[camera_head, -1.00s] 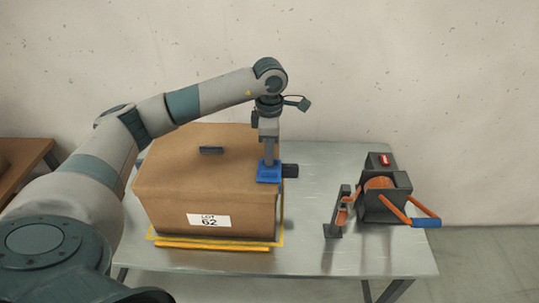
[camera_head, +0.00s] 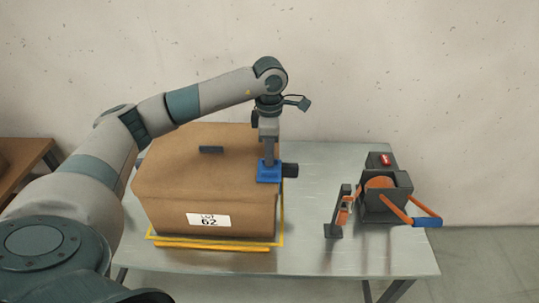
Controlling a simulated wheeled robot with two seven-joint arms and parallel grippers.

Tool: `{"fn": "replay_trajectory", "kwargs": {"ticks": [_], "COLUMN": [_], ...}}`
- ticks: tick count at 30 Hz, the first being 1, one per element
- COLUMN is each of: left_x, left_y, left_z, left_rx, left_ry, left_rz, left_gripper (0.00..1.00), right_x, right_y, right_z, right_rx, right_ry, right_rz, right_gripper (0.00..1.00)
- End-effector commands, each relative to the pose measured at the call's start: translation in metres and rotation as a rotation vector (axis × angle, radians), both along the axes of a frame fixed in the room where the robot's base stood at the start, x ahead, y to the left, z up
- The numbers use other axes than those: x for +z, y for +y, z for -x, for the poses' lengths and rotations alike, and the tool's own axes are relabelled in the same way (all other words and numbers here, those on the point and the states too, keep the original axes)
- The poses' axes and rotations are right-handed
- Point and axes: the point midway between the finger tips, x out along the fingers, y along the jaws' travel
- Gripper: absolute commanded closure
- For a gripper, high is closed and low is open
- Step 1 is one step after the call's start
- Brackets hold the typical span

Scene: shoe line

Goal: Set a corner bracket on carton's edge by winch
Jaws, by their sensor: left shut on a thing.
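The carton (camera_head: 165,196) is a large brown box with a "LOT 62" label on its front, standing on a metal table. A blue corner bracket (camera_head: 269,178) sits at the carton's right top edge, on the side toward the winch. My left gripper (camera_head: 269,160) points straight down onto the bracket and is shut on it. The winch (camera_head: 385,197) stands on the table to the right, dark grey with an orange drum and a crank with a blue grip. My right gripper is not in view.
A yellow frame (camera_head: 210,247) runs around the carton's base. A dark piece (camera_head: 211,149) lies on the carton's top, and another dark block (camera_head: 290,170) is beside the bracket. A dark post with an orange strap (camera_head: 336,225) stands left of the winch.

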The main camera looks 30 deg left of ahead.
Motion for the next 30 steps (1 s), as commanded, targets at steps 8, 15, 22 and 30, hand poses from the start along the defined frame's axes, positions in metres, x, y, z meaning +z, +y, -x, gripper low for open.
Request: {"fn": "replay_trajectory", "kwargs": {"ticks": [8,15,22,30], "left_x": [-0.0001,-0.0001,-0.0001,-0.0003], "left_y": [0.0001,0.0001,0.0,-0.0001], "left_z": [-0.0001,-0.0001,-0.0001,-0.0001], "left_rx": [0.0,0.0,0.0,0.0], "left_ry": [0.0,0.0,0.0,0.0], "left_rz": [0.0,0.0,0.0,0.0], "left_gripper": [1.0,0.92,0.73,0.57], "right_x": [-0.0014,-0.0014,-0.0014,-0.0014], "right_y": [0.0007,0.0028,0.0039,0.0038], "right_z": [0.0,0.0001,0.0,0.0], "right_rx": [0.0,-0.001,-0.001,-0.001], "right_ry": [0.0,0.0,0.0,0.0], "right_rz": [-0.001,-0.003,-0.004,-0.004], "right_gripper": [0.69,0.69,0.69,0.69]}}
